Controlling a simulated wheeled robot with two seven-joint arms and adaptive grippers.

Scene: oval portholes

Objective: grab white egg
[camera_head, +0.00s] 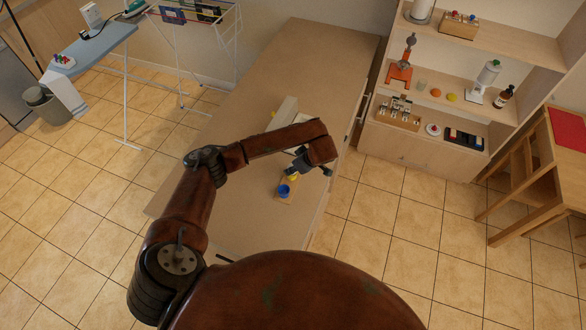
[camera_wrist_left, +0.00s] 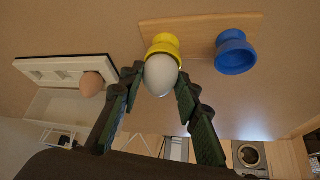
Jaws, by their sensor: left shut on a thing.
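The white egg (camera_wrist_left: 161,76) is between the two fingers of my left gripper (camera_wrist_left: 160,82), which is shut on it. The yellow egg cup (camera_wrist_left: 164,42) is right by the egg's far end; I cannot tell whether the egg touches it. The blue egg cup (camera_wrist_left: 235,52) stands empty-looking beside it on a wooden board (camera_wrist_left: 195,27). In the head view my left gripper (camera_head: 305,164) is over the counter, by the yellow cup (camera_head: 293,177) and blue cup (camera_head: 284,190); the egg is hard to make out there. My right gripper is not in view.
A brown egg (camera_wrist_left: 91,84) sits in a pale box (camera_wrist_left: 60,70) with cut-outs on the counter (camera_head: 315,50). Shelves (camera_head: 450,95) with several small objects stand to the right. A drying rack and ironing board (camera_head: 95,48) stand at the left.

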